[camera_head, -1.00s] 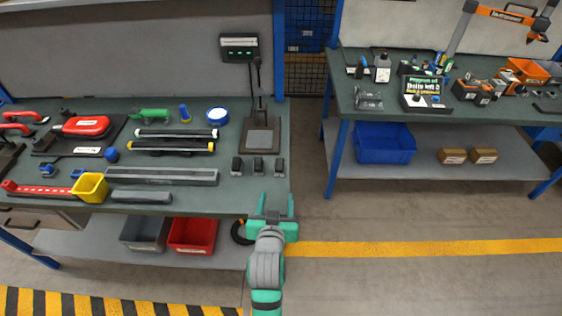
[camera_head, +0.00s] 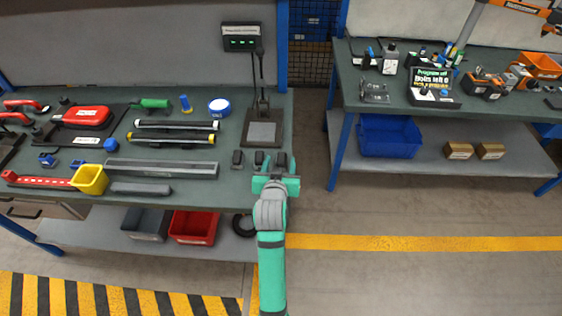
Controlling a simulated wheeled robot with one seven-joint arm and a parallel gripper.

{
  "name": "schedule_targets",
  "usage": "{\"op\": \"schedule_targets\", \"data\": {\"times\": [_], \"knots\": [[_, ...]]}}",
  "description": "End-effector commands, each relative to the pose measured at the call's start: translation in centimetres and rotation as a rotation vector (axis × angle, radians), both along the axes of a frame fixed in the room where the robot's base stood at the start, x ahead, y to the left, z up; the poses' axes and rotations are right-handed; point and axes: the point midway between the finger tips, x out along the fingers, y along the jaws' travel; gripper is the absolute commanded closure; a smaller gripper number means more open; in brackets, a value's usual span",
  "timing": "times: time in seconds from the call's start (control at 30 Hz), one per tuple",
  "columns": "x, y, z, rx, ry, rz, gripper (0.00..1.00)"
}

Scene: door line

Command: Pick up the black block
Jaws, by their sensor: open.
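Three small black blocks stand in a row near the right front edge of the left workbench: the left one (camera_head: 237,157), the middle one (camera_head: 258,158) and the right one (camera_head: 281,160). The task's words do not single out one of them. My gripper (camera_head: 278,168) is open at the bench's front edge, its fingers pointing toward the bench. It is nearest the right and middle blocks, just in front of them. I cannot tell its height above the bench or whether it touches a block. It holds nothing that I can see.
Behind the blocks stands a device with a grey plate (camera_head: 262,133). A long grey rail (camera_head: 160,168), a yellow bin (camera_head: 90,179) and a dark bar (camera_head: 140,189) lie to the left. A red bin (camera_head: 193,227) sits on the lower shelf. The floor gap right of the bench is clear.

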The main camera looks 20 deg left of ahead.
Motion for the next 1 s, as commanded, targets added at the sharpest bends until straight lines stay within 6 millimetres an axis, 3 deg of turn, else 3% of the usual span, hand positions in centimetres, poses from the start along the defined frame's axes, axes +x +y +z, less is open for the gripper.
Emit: {"op": "schedule_targets", "data": {"times": [0.2, 0.5, 0.53, 0.73, 1.0], "knots": [[2.6, 0.5, -0.8, 0.000, 0.000, 0.000, 0.47], [3.1, 0.6, -1.1, 0.000, -0.001, 0.000, 0.47], [3.1, 0.6, -1.1, 0.000, -0.001, 0.000, 0.49], [3.1, 0.6, -1.1, 0.000, -0.001, 0.000, 0.97], [3.1, 0.6, -0.9, 0.001, -0.003, 0.000, 1.00]]}}
